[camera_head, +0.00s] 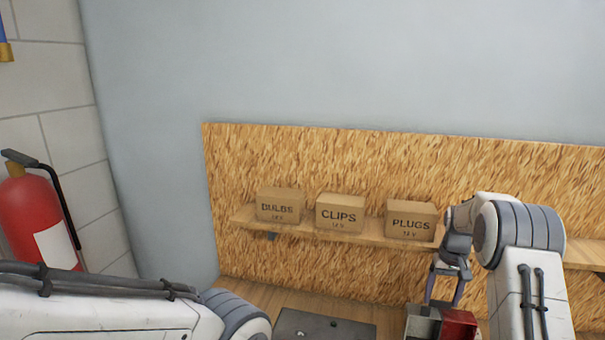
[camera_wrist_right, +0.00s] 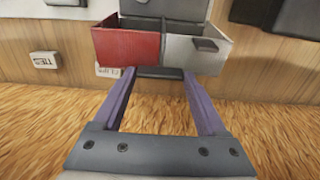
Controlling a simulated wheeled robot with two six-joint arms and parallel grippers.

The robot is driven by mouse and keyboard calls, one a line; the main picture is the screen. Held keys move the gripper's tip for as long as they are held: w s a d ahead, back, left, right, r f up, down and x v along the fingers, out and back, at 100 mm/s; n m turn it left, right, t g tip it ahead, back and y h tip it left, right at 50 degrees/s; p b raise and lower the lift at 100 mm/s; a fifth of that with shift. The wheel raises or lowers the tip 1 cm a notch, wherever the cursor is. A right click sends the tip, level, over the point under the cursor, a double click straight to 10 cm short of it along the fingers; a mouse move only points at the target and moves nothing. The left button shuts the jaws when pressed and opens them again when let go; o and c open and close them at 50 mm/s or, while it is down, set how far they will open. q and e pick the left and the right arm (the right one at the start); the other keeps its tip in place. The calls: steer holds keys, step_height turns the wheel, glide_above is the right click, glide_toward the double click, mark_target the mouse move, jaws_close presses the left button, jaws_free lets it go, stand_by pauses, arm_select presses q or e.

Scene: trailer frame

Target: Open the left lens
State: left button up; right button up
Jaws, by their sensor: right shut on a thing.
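A box-shaped lens with a red half (camera_head: 459,325) and a pale grey-white half (camera_head: 421,324) shows at the bottom of the head view, cut by the frame edge. In the right wrist view its red half (camera_wrist_right: 126,47) is on the left and its white half (camera_wrist_right: 188,50) on the right; it looks hollow. My right gripper (camera_head: 444,303) reaches down to it. In the right wrist view, my right gripper's fingers (camera_wrist_right: 158,72) stand apart, their tips at the lens's near edge, shut on it. My left arm enters at lower left; its gripper is out of frame.
A dark grey panel (camera_head: 322,327) lies left of the lens. A shelf (camera_head: 330,236) behind carries boxes marked BULBS (camera_head: 278,206), CLIPS (camera_head: 341,213) and PLUGS (camera_head: 410,221), the last close to my right wrist. A fire extinguisher (camera_head: 36,215) stands at far left.

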steer(key=shift+w+d, duration=0.1)
steer(key=shift+w, duration=0.15)
steer(key=o, duration=0.7)
step_height(320, 180, up, 5)
steer(key=p, duration=0.4)
steer(key=shift+w, duration=0.15)
